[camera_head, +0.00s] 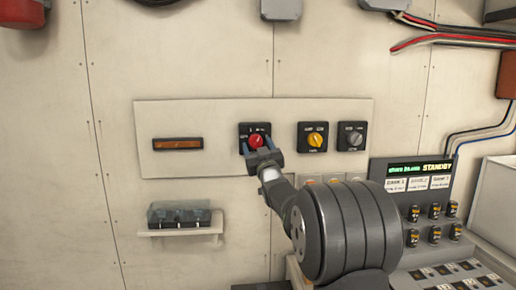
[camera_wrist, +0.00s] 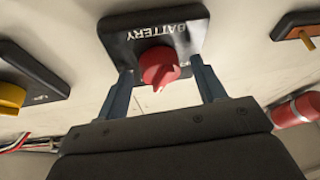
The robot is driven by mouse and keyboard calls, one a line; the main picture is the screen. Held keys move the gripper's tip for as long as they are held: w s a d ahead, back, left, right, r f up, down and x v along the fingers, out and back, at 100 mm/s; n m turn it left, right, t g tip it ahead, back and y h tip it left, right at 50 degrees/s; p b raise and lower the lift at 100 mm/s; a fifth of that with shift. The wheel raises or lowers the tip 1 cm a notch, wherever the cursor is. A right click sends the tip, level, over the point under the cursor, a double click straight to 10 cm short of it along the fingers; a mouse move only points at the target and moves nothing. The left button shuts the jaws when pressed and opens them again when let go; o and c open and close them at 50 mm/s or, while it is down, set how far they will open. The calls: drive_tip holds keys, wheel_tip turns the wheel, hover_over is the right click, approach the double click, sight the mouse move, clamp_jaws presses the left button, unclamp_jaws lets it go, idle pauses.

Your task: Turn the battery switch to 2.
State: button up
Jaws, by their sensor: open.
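The battery switch is a black square plate (camera_wrist: 184,30) with a red knob (camera_wrist: 159,67), mounted on the pale wall panel. The word BATTERY shows upside down on the plate in the wrist view. In the head view the red knob (camera_head: 257,141) is left of the yellow knob. My gripper (camera_wrist: 161,75) is open, with one blue finger on each side of the red knob. It also shows in the head view (camera_head: 257,146), right in front of the switch. The knob's position numbers are too small or hidden to read.
On the same panel (camera_head: 205,111) are a yellow knob (camera_head: 315,139), a grey knob (camera_head: 355,138) and an orange strip (camera_head: 178,144). A clear-covered box (camera_head: 180,214) sits on a small shelf below. A console with a STANDBY display (camera_head: 419,169) stands at right.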

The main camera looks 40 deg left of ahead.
drive_tip(key=c, duration=1)
drive_tip(key=shift+o, duration=0.2)
drive_tip(key=shift+m, duration=0.5)
drive_tip(key=m+t+h, duration=0.1)
drive_tip(key=m, duration=0.1)
drive_tip(key=m+t+h, duration=0.1)
drive_tip(key=m+t, duration=0.1)
drive_tip(key=m, duration=0.1)
drive_tip(key=shift+s+a, duration=0.2)
drive_tip(key=shift+s+a+m+t+h, duration=0.1)
drive_tip(key=shift+m+t+h, duration=0.6)
drive_tip(key=shift+m, duration=1.2)
drive_tip(key=shift+s+a+m+t+h, duration=0.1)
drive_tip(key=shift+m+t+h, duration=0.3)
drive_tip(key=shift+m+h, duration=1.05)
drive_tip(key=shift+m+y, duration=0.45)
drive_tip(key=shift+m, duration=0.1)
drive_tip(key=o, duration=1)
drive_tip(key=shift+w, duration=0.1)
drive_tip(key=shift+c, duration=0.2)
